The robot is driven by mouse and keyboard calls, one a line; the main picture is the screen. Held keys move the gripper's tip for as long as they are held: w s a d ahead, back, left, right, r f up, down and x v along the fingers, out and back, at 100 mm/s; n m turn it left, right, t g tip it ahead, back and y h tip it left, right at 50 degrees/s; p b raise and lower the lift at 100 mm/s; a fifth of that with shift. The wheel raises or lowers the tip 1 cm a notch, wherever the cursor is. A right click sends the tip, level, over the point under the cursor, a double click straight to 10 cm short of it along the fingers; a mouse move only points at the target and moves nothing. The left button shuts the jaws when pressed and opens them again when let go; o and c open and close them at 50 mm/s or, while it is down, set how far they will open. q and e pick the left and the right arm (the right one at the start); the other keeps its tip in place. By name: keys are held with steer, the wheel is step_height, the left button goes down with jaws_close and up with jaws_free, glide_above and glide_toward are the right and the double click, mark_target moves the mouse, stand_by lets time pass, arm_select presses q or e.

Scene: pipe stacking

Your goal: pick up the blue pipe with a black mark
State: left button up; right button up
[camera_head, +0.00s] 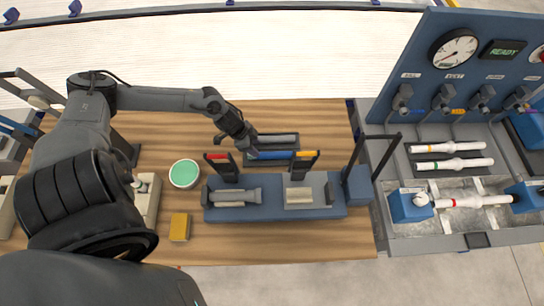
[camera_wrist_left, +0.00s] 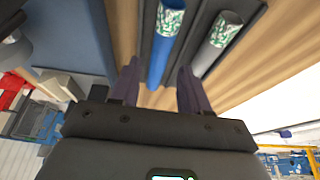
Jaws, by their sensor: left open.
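The blue pipe (camera_head: 276,155) lies in a dark tray at the middle of the wooden bench. In the left wrist view the blue pipe (camera_wrist_left: 162,55) has a green-and-white patterned end. I cannot make out a black mark on it. My left gripper (camera_head: 252,152) is at the pipe's left end in the head view. In the left wrist view its open fingers (camera_wrist_left: 158,82) are on either side of the pipe's line, with nothing clearly held. I cannot tell whether they touch the pipe. My right gripper is not in view.
A grey pipe (camera_head: 277,139) lies in the tray just behind the blue one. A blue fixture (camera_head: 260,213) with dark uprights stands in front. A green-topped round container (camera_head: 184,174) and a yellow block (camera_head: 180,227) are at left. White pipes (camera_head: 447,146) lie at right.

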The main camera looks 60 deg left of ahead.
mark_target(263, 154)
arm_select(q)
steer(key=shift+x, duration=1.05)
steer(key=shift+b+x, duration=0.6)
steer(key=shift+x, duration=2.25)
steer(key=shift+w+a, duration=0.1)
steer(key=shift+w, duration=0.05)
